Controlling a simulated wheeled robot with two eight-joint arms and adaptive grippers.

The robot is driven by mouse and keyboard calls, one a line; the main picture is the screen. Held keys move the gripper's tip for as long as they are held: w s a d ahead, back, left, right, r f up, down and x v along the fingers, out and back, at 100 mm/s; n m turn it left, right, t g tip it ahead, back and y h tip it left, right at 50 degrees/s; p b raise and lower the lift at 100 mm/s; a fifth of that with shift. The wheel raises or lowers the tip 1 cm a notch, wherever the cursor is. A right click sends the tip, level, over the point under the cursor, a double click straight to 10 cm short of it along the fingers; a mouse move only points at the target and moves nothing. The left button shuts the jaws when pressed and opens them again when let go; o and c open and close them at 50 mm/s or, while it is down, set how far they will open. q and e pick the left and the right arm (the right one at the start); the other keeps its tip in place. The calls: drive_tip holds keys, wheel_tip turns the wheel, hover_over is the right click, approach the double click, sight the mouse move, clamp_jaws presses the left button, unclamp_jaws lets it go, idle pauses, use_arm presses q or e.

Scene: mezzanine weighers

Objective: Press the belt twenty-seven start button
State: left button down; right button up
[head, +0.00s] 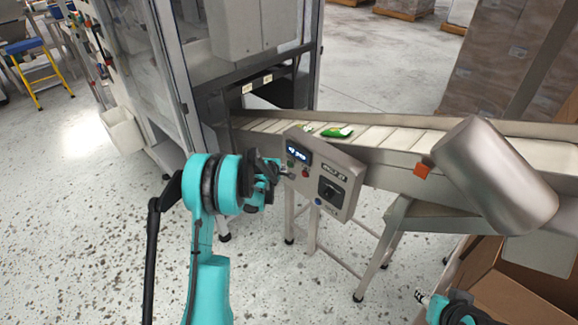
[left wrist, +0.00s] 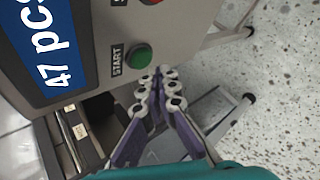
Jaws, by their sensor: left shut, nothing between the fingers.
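A grey control panel (head: 322,176) is mounted on the side of the conveyor belt (head: 385,139). It has a blue display, a red button (head: 305,173) and a dark rotary switch (head: 331,191). In the left wrist view the display reads "47 pcs", and a green button (left wrist: 139,57) sits beside the word START. My left gripper (head: 284,172) is shut and empty at the panel's left edge. In the left wrist view its closed fingertips (left wrist: 160,88) are close to the green button; contact cannot be told. My right gripper (head: 424,298) is at the lower right, its fingers too small to judge.
Green packets (head: 337,132) lie on the belt. A metal cylinder (head: 497,178) juts out over the belt's right part. A cardboard box (head: 520,298) stands at the lower right.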

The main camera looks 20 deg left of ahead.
use_arm(q)
drive_tip(key=shift+w, duration=0.15)
drive_tip(key=shift+w+d, duration=0.15)
drive_tip(key=shift+w, duration=0.1)
